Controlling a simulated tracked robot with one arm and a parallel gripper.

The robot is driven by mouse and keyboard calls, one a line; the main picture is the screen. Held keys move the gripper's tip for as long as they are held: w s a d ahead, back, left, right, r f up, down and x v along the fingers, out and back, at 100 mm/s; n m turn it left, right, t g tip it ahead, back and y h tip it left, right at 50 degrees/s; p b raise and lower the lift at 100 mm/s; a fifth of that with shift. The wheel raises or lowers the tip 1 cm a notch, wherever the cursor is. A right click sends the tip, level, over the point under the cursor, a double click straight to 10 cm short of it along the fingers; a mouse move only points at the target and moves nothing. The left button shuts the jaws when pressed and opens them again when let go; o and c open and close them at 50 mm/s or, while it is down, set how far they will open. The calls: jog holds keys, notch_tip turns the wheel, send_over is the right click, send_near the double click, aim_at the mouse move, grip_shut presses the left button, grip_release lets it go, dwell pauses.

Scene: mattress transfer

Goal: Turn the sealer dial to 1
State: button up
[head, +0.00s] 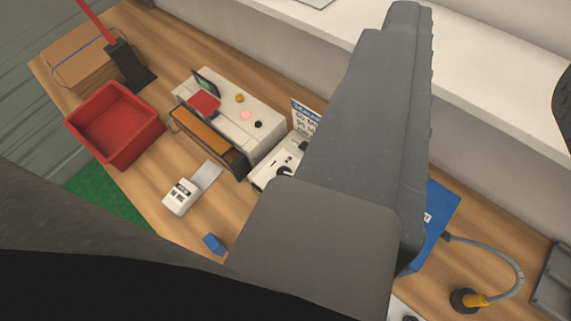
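A white control box (264,177) with a black dial (284,171) on it stands on the wooden bench near the middle of the head view. A sign (306,112) with blue lettering stands behind it, its text partly covered and too small to read fully. I take this box to be the sealer control; the number the dial points to cannot be read. My gripper (375,110), large and grey, fills the middle right and covers the right part of the box. It appears well in front of the box, with no visible contact. Its opening cannot be seen.
A white machine (262,109) with an orange-brown front bar stands left of the box. A red bin (117,125), cardboard box (82,56), small white device (181,196) and blue block (214,244) lie further left. A blue object (436,212) and grey hose (518,262) lie right.

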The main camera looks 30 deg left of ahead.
jog(key=o, duration=0.4)
jog(key=shift+c, duration=0.2)
jog(key=shift+o, duration=0.7)
jog(key=shift+w, duration=0.2)
jog(key=m+g+b, duration=0.3)
jog(key=m+g, duration=1.2)
jog(key=m, duration=0.1)
send_over(284, 172)
jog(key=shift+f, duration=24.05)
jog(key=shift+f+b, duration=0.45)
jog(key=shift+f, duration=4.7)
